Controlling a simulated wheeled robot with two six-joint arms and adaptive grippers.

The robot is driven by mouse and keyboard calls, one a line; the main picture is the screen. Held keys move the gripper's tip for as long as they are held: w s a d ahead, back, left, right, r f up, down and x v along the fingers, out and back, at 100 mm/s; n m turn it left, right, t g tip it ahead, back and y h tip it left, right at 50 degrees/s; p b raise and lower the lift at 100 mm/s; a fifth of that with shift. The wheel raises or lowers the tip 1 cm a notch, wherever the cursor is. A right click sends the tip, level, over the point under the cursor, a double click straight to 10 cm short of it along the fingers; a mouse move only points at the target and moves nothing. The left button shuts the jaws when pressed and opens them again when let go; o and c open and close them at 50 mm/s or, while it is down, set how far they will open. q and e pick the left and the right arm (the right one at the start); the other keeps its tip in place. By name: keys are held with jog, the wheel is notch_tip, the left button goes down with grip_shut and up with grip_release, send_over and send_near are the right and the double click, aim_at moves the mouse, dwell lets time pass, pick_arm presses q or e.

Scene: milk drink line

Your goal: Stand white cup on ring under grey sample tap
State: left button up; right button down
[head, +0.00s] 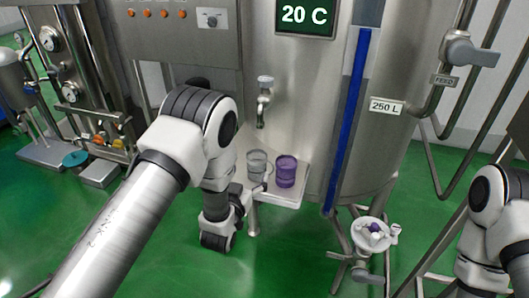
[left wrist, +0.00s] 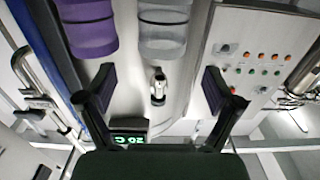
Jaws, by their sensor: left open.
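A pale, see-through whitish-grey cup (head: 256,164) stands upright on a small steel shelf (head: 292,198) on the tank front. It also shows in the left wrist view (left wrist: 163,32), beyond my fingertips. The grey sample tap (head: 264,96) is above the shelf; in the left wrist view the tap (left wrist: 157,86) shows between my fingers. My left gripper (left wrist: 158,80) is open and empty. In the head view it is at the shelf's left front, close to the pale cup and partly hidden by my arm. I cannot make out the ring.
A purple cup (head: 285,171) stands just right of the pale cup. A blue level strip (head: 349,120) runs down the tank at right. A white dish-like fitting (head: 371,235) is low at right. Control panel (head: 185,35) and pipework are at left. Green floor is open below.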

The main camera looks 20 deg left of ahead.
aim_at(253, 163)
pick_arm(q)
jog(key=w, duration=0.4)
jog(key=w+p, duration=0.1)
jog(key=w, duration=0.2)
jog(key=shift+w+f, duration=0.2)
jog(key=shift+w, duration=0.15)
jog(key=shift+w+f, duration=0.1)
jog(key=shift+w, duration=0.1)
jog(key=c, duration=1.2)
